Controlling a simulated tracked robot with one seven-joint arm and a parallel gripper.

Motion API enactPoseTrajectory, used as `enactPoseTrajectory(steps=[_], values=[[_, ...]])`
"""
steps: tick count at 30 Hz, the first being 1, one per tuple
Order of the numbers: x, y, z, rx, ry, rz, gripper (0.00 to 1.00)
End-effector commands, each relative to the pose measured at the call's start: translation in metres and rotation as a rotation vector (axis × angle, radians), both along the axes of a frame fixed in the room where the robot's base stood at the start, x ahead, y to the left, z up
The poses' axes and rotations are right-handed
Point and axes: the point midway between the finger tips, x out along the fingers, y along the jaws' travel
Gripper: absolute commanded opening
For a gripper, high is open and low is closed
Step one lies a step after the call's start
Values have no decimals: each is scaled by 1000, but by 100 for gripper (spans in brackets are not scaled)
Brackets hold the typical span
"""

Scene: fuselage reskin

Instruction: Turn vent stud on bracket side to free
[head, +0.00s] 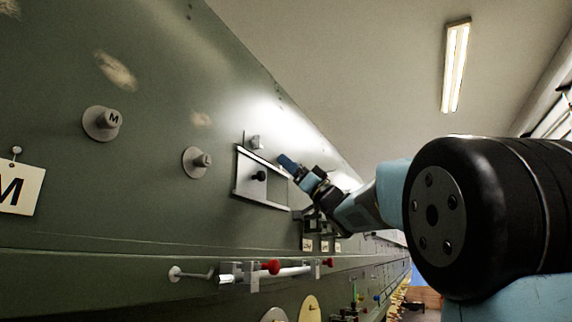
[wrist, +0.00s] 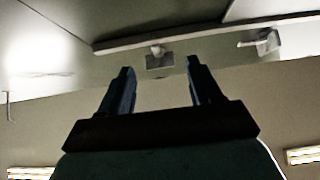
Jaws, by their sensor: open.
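A vent panel (head: 244,187) with a pale frame sits on the green fuselage wall, with a dark round stud (head: 260,176) on it. A small light bracket (head: 254,142) is just above the panel. My gripper (head: 284,161) is at the panel's upper right edge, apart from the dark stud as far as I can tell. In the wrist view my gripper (wrist: 159,70) is open, with nothing between its fingers. A small square plate with a stud (wrist: 158,60) shows beyond the fingertips. I cannot tell which stud is the bracket-side one.
A rail with red-tipped handles (head: 271,267) runs below the panel. Another bracket (wrist: 262,42) is at the upper right of the wrist view.

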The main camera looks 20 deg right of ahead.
Motion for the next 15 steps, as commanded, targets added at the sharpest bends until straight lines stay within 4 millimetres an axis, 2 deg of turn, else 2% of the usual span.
enactPoseTrajectory(steps=[6,15], values=[[7,7,10,0,0,0,64],[8,8,11,0,0,0,64]])
